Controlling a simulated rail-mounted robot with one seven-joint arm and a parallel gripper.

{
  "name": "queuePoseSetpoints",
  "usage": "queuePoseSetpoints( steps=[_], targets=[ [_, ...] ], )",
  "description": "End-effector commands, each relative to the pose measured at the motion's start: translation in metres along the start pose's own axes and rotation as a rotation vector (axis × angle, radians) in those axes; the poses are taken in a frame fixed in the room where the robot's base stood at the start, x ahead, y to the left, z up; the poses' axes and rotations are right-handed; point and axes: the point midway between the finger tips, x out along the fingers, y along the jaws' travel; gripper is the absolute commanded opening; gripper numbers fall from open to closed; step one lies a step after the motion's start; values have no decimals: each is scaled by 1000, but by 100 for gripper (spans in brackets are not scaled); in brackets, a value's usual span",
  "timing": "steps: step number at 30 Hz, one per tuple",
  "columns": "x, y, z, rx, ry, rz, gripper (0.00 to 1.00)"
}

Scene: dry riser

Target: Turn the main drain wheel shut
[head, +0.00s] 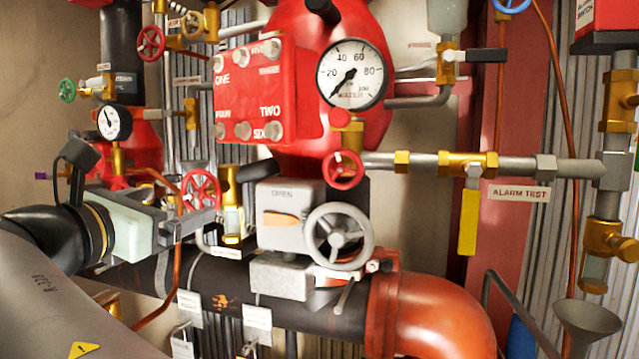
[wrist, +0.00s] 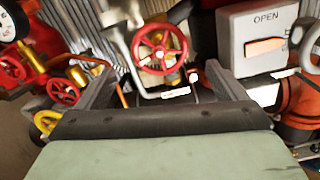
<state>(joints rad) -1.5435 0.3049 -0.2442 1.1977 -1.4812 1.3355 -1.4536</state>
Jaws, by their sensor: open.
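A red spoked handwheel (head: 200,190) on a brass valve sits left of the grey OPEN box. In the wrist view this red wheel (wrist: 160,56) shows ahead between my fingers, with a small white label below it that I cannot read. I cannot confirm from lettering that it is the main drain wheel. My gripper (head: 203,205) reaches in from the left with its fingers close to the wheel's lower part. In the wrist view my gripper (wrist: 156,72) is open, one finger on each side, with nothing held. Contact with the rim cannot be told.
A grey handwheel (head: 338,237) and the OPEN box (head: 283,215) stand close on the right. A black pipe (head: 225,280) runs below. Another red wheel (head: 343,170) sits under the large gauge (head: 351,74). A thin copper pipe (head: 176,285) passes below my gripper.

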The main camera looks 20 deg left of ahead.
Motion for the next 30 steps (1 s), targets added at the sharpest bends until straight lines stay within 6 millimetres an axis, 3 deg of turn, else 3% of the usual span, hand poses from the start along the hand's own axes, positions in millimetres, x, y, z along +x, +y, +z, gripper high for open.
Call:
queuePoseSetpoints(
  steps=[6,12,18,27,30],
  targets=[
    [49,0,3,-1,1,-4,91],
    [82,0,2,0,0,-2,91],
    [97,0,0,0,2,-1,91],
    [99,0,-1,1,2,0,91],
    [99,0,-1,1,2,0,63]
  ],
)
